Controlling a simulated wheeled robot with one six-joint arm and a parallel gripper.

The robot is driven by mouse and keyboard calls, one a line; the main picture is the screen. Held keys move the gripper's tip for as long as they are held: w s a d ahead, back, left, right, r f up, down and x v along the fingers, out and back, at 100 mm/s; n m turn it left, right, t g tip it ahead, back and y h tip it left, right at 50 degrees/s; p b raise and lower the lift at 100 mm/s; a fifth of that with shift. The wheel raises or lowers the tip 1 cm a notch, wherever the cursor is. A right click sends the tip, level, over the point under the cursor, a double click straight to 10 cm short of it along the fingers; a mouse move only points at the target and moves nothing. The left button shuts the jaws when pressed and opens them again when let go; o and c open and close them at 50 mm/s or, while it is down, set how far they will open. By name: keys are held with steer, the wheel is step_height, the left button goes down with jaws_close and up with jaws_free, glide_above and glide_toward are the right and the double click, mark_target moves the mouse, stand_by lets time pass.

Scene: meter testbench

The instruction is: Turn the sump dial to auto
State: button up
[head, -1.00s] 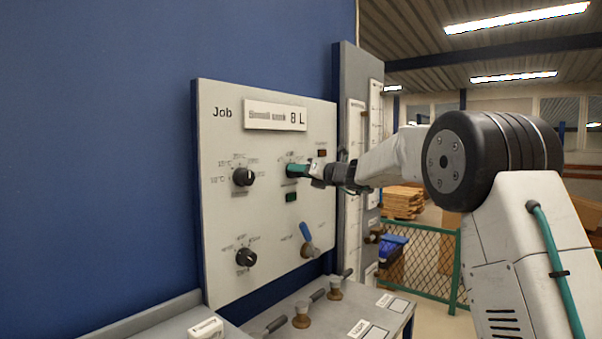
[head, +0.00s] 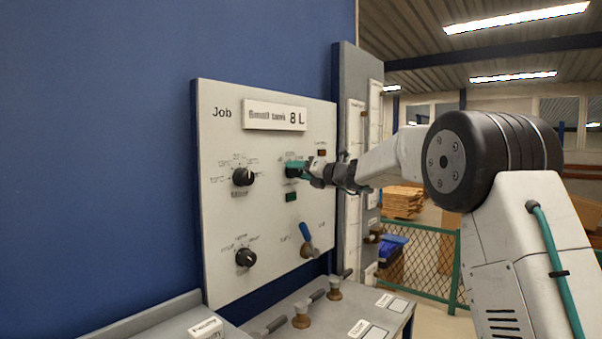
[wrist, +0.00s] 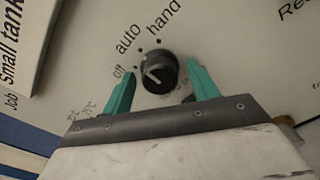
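The sump dial (wrist: 159,72) is a round black knob with a white pointer line, on the pale panel. In the wrist view the words off, auto and hand run around its upper left, each by a small dot. The pointer line slants up-left, toward the off and auto side; I cannot tell exactly which mark it meets. My gripper (wrist: 157,78) is open, with one teal finger on each side of the knob and a visible gap on both sides. In the head view my gripper (head: 303,170) is at the panel's upper right and partly hides the dial.
Two other black knobs (head: 243,177) (head: 246,257) are on the panel's left side. A grey bench (head: 350,312) with brass valves stands in front.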

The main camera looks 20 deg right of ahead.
steer(key=v, duration=0.7)
steer(key=shift+s+d, duration=0.25)
steer(key=shift+s, duration=0.05)
